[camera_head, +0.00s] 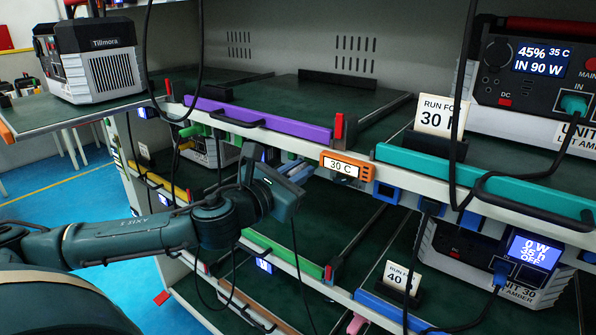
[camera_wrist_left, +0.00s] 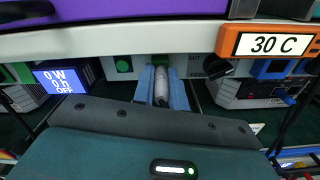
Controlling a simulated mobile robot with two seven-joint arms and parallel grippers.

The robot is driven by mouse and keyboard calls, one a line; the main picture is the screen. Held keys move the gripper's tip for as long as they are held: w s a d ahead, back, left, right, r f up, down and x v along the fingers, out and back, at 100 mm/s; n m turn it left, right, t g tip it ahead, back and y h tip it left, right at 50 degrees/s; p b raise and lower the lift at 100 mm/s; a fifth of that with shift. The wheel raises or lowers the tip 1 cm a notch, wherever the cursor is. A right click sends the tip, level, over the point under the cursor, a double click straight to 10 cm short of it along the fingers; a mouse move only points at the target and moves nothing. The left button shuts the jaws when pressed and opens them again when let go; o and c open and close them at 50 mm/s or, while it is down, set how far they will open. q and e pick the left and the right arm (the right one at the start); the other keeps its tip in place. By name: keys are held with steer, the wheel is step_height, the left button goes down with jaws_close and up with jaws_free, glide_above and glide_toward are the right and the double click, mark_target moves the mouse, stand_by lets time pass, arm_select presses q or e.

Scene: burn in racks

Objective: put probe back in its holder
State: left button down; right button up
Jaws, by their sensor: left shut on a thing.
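My left gripper (camera_head: 292,172) reaches in from the left, just below the front edge of the middle shelf and left of the orange-framed 30 C display (camera_head: 347,165). In the left wrist view its pale blue fingers (camera_wrist_left: 161,92) are shut on a slim grey cylinder, which looks like the probe (camera_wrist_left: 160,84). The probe points away from the wrist toward a white panel with green parts (camera_wrist_left: 124,65) under the shelf edge. I cannot tell which part is its holder, or whether the probe touches it. The probe is hidden in the head view. My right gripper is not in view.
The shelf edge with a purple bar (camera_head: 258,119) runs close above the gripper. A teal bar (camera_head: 480,175) lies to the right. Black cables hang in front of the rack.

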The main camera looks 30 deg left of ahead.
mark_target(289, 177)
arm_select(q)
steer(key=shift+s, duration=0.55)
stand_by(0.4)
steer(key=shift+s+b, duration=0.15)
steer(key=shift+b, duration=0.15)
stand_by(0.4)
steer(key=shift+a, duration=0.1)
steer(key=shift+s+b, duration=0.35)
steer(key=shift+b, duration=0.05)
steer(key=shift+s+b, duration=0.5)
steer(key=shift+s, duration=0.15)
